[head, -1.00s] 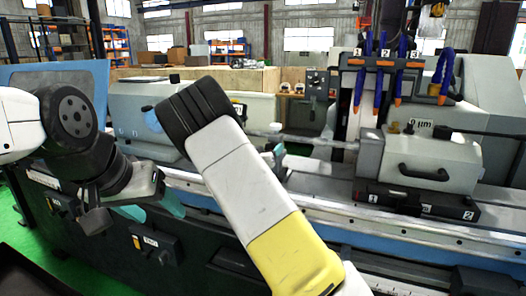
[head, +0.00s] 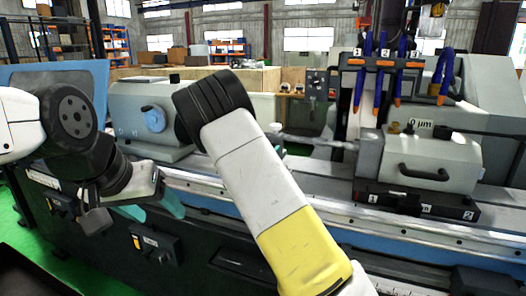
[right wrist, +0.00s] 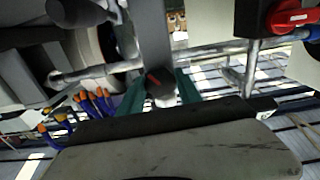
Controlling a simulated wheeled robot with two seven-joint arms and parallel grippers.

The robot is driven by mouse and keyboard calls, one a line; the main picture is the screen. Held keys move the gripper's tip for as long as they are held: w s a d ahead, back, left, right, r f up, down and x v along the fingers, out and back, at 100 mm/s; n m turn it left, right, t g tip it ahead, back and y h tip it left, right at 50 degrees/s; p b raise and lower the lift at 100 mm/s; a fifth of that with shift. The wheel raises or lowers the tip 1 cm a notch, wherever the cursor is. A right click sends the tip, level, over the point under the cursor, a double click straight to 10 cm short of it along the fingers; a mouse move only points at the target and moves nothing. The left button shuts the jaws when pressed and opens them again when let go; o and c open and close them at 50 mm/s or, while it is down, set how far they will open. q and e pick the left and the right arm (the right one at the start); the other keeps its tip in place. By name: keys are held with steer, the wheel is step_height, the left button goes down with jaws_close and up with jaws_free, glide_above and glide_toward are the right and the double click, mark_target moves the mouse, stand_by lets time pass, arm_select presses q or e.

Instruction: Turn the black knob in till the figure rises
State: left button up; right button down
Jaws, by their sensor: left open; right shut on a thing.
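The readout (head: 421,123) on top of the grey tailstock at the right of the head view shows 0 µm. In the right wrist view, my right gripper (right wrist: 160,90) has its green fingers on either side of a small dark knob (right wrist: 158,82) with a red mark. It is shut on this knob. In the head view my own right arm hides that gripper and the knob. My left gripper (head: 148,208) is open and empty, in front of the machine bed at the left.
The grey workhead (head: 125,115) with a blue dial stands at the left of the bed. Blue coolant hoses (head: 368,70) with orange tips hang above the tailstock (head: 445,155) with its black handle. A red switch (right wrist: 290,18) shows in the right wrist view.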

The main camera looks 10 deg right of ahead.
steer(key=shift+m, duration=1.9)
steer(key=c, duration=0.8)
jaws_free()
steer(key=shift+s, duration=0.1)
steer(key=v, duration=0.7)
steer(key=shift+s+a, duration=0.25)
